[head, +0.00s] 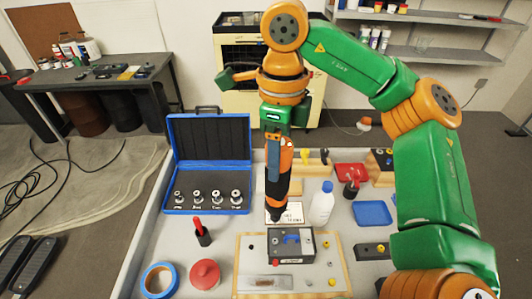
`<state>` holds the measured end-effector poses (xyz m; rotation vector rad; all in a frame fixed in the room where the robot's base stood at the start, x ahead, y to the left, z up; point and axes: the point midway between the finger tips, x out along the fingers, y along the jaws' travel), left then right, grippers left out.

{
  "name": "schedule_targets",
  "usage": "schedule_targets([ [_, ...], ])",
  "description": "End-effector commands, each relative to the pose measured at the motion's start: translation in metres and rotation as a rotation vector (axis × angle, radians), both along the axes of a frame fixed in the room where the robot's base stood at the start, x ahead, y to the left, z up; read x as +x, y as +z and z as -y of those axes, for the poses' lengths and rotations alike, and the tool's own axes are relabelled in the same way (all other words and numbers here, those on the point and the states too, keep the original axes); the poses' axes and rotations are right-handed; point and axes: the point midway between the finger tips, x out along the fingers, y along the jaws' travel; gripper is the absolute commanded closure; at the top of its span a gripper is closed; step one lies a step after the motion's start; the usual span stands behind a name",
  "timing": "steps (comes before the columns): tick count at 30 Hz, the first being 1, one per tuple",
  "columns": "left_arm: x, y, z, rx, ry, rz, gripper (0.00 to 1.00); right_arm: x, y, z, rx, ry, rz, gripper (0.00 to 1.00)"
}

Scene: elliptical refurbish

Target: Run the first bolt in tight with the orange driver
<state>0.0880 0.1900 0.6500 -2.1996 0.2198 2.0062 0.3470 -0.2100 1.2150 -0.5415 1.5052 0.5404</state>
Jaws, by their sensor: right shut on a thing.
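My right gripper (276,152) comes down from above and is shut on the orange driver (284,163), an orange and black tool held roughly upright. The driver's black lower end points down, just behind the upper left corner of a grey box (291,259) in this view. I cannot tell whether its tip touches anything. The box has a blue part on top and lies on a pale wooden board (246,284). Small dark and yellow round pieces sit on the board around the box; I cannot tell which is the first bolt. My left gripper is not in view.
An open blue case (208,207) with several sockets stands at left. A red-handled tool (203,233), a blue tape roll (160,281) and a red round container (205,275) lie in front. A white bottle (322,204) and a blue tray (373,214) stand right of the driver.

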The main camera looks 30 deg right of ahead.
Motion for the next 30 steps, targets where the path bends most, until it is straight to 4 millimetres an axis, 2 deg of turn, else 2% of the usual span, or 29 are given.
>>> schedule_targets([
  [15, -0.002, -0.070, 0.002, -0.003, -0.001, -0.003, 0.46, 0.000, -0.066, 0.000, 0.001, 0.002, 0.002, 1.00],
  [21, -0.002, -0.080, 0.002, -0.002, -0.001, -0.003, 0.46, 0.000, -0.080, 0.000, 0.001, 0.003, 0.001, 1.00],
  [30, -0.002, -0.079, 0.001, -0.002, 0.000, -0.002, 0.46, 0.000, -0.079, 0.000, 0.001, 0.003, 0.001, 1.00],
])
